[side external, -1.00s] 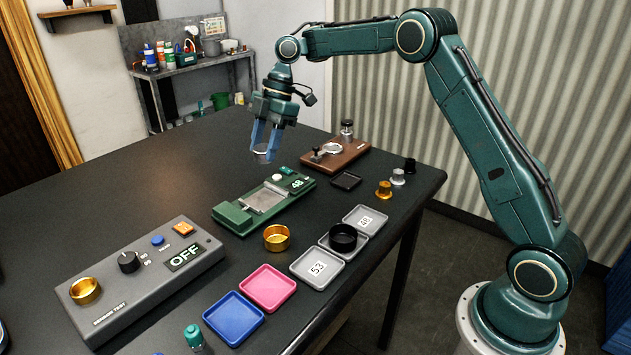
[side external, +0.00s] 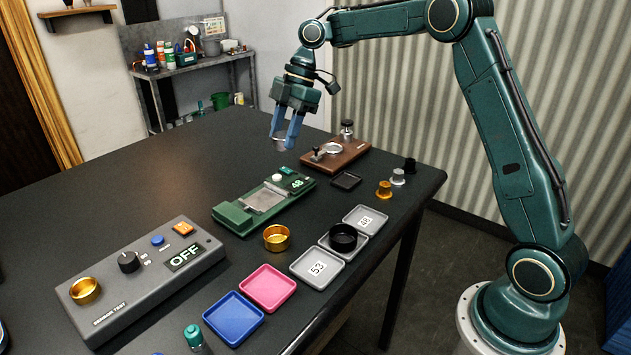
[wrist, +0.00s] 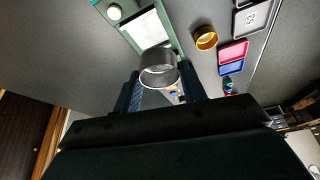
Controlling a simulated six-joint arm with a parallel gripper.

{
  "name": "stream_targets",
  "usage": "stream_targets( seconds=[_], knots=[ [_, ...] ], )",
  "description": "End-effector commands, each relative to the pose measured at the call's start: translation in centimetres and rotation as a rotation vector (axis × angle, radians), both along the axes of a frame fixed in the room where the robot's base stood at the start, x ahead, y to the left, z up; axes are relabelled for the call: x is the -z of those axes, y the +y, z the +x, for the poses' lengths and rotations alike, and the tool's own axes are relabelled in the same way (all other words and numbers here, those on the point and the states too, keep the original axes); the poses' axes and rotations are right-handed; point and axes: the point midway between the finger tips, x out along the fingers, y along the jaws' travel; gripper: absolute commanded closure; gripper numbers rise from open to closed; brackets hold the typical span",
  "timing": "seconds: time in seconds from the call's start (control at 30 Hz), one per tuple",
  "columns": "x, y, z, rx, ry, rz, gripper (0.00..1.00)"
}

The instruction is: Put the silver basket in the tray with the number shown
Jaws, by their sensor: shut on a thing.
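My gripper (side external: 287,138) is shut on the silver basket (side external: 281,144) and holds it in the air above the far part of the table. The basket (wrist: 158,68) also shows between the fingers in the wrist view. The green scale (side external: 265,200) reads 48. A grey tray labelled 48 (side external: 378,214) lies at the right, and a grey tray labelled 53 (side external: 335,262) lies nearer. Between them is another grey tray (side external: 358,252) with a black basket (side external: 343,237) in it, which hides any label there.
A gold basket (side external: 276,238) stands left of the trays. Pink (side external: 267,288) and blue (side external: 233,318) trays lie in front. A grey test box (side external: 140,280) reads OFF. A wooden stand (side external: 336,155) and several small knobs (side external: 384,189) are at the back right.

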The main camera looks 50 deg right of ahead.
Motion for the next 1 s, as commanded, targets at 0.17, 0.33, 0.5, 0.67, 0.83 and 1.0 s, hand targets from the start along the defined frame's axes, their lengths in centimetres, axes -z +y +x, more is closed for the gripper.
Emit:
stream_targets(
  seconds=[0.17,0.33,0.5,0.67,0.83,1.0],
  knots=[
    [-2.1,-1.7,-3.0,0.075,-0.002,-0.001,0.84],
    [-3.6,-3.0,-6.1,0.146,-0.002,0.0,0.84],
    [-4.7,-3.9,-9.2,0.216,-0.001,0.0,0.84],
    [-5.5,-4.4,-12.3,0.282,-0.002,-0.002,0.84],
    [-6.0,-4.7,-15.4,0.347,-0.002,-0.002,0.84],
    [-6.1,-4.7,-17.7,0.397,-0.001,-0.003,0.84]
  ],
)
